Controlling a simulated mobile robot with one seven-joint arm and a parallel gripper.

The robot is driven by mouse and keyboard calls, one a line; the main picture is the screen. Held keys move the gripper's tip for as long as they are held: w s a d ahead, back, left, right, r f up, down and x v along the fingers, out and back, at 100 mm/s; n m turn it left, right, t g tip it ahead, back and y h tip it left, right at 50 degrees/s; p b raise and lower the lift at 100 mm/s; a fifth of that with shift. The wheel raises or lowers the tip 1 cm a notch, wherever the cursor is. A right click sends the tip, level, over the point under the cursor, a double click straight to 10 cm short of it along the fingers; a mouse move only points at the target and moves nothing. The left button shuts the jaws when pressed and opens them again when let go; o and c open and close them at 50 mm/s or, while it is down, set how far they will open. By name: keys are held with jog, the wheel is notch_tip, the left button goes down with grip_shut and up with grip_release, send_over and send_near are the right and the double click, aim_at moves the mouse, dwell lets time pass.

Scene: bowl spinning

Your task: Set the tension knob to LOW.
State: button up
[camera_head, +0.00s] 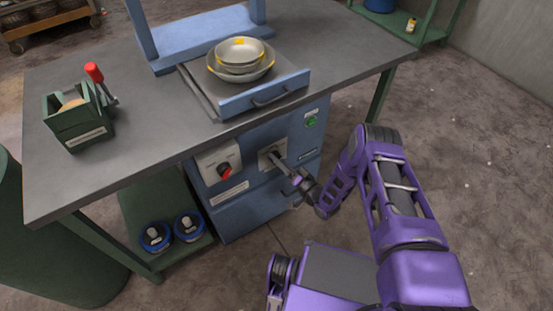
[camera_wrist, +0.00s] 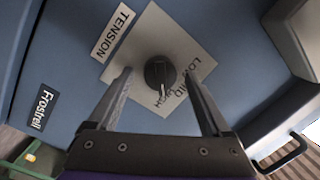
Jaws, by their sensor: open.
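The tension knob (camera_wrist: 160,70) is round and black on a light square plate (camera_wrist: 143,38) on the blue machine front. The knob's pale pointer mark faces down in that view, toward HIGH. My gripper (camera_wrist: 158,74) is open, with one finger on each side of the knob and visible gaps between. In the head view my gripper (camera_head: 279,163) reaches the plate (camera_head: 265,158) and hides the knob.
A red knob (camera_head: 224,171) sits on a white panel left of my gripper, and a green button (camera_head: 311,121) is at upper right. Above, a drawer with a handle (camera_head: 270,97) sticks out below stacked bowls (camera_head: 240,52). A green box (camera_head: 78,122) stands on the table (camera_head: 150,133).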

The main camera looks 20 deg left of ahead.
dwell(0.3)
grip_shut()
dwell(0.3)
jog(key=shift+s+a+r+n+t+h, duration=0.15)
jog(key=shift+n+h, duration=0.2)
jog(key=shift+n, duration=2.4)
jog(key=shift+w+n+t+h, duration=0.1)
jog(key=shift+n+h, duration=0.3)
jog(key=shift+n, duration=2.3)
jog(key=shift+s+a+r+n+t+h, duration=0.15)
jog(key=shift+n+h, duration=0.2)
jog(key=shift+n, duration=2.4)
jog(key=shift+w+d, duration=0.1)
